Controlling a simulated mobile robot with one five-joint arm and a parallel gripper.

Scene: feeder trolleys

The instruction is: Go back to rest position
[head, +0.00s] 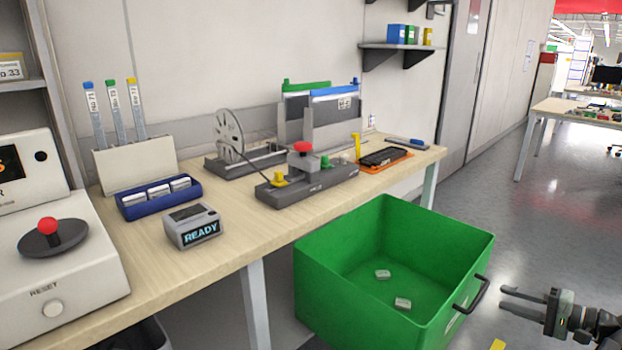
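My gripper (522,301) is at the lower right of the head view, held out to the right of the green bin (340,275). Its two dark fingers point left and stand apart, with nothing between them. The fingertips are close to the bin's black handle (471,294) but look apart from it. The rest of my arm runs out of the picture at the lower right.
A wooden bench (232,240) runs along the wall with a READY box (193,226), a blue tray (159,197) and a grey fixture (307,186). Two small pale pieces lie in the green bin. Grey floor (540,215) is open at right.

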